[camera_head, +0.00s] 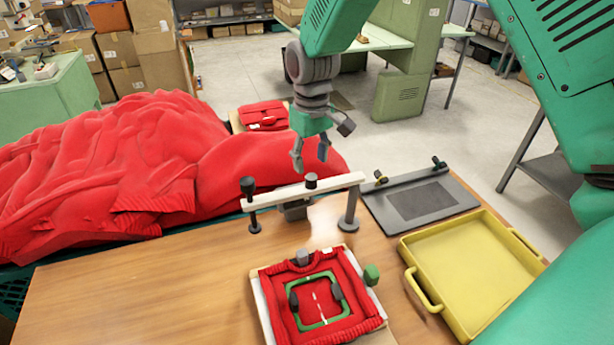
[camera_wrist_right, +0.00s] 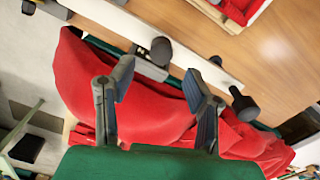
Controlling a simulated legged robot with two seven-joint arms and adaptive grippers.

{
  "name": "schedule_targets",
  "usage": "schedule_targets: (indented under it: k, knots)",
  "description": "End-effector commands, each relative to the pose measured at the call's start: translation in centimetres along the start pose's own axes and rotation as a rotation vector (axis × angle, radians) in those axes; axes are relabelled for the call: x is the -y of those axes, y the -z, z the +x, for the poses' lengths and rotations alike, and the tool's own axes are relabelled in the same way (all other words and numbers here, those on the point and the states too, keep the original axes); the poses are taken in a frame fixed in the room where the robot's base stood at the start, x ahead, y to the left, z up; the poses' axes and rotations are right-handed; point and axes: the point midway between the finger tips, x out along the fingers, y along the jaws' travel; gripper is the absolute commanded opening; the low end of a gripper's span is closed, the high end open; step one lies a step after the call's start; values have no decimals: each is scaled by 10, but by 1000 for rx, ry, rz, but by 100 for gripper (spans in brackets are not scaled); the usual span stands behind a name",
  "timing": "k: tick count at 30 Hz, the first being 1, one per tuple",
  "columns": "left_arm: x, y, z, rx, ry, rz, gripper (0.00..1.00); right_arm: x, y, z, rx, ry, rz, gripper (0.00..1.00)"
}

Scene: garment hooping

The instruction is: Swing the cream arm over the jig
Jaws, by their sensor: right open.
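The cream arm (camera_head: 275,196) is a long bar beyond the jig, along the table's back edge, on a grey post (camera_head: 350,211) at its right end. A dark knob (camera_head: 311,181) stands at its middle and another (camera_head: 248,188) at its left end. The jig (camera_head: 262,299) lies nearer, with red cloth and a green hoop (camera_head: 318,324) on it; the bar is not over it. My right gripper (camera_head: 310,161) is open and empty, just above and beyond the bar's middle. The right wrist view shows the bar (camera_wrist_right: 205,66) and middle knob (camera_wrist_right: 161,51) beyond the open fingers (camera_wrist_right: 158,82). My left gripper is out of view.
A yellow tray (camera_head: 408,252) stands to the right of the jig, with a dark grey plate (camera_head: 455,191) behind it. A heap of red garments (camera_head: 110,150) fills the left back. The table's left front is clear.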

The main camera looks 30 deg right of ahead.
Motion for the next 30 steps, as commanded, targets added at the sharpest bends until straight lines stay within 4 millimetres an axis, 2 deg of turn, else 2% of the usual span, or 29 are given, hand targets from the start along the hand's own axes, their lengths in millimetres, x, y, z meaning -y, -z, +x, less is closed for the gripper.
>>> schedule_targets:
  k: [3, 9, 13, 21, 23, 24, 25, 30]
  knots:
    - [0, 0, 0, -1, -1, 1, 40, 2, -1, 23, 3, -1, 1, 44]
    - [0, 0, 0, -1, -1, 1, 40, 8, -1, 47, 5, -9, -1, 44]
    - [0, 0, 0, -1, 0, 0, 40, 8, 0, 54, 7, -10, -1, 44]
    - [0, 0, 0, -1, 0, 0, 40, 2, -1, 54, 0, -2, 1, 44]
    - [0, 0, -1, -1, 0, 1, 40, 1, -1, 54, 0, -1, 1, 23]
    - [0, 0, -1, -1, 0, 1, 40, 1, -1, 54, 0, -1, 1, 9]
    - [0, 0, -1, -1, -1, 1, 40, 1, -1, 54, 0, -2, 1, 0]
    - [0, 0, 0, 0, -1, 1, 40, 2, -1, 54, 3, -7, 1, 0]
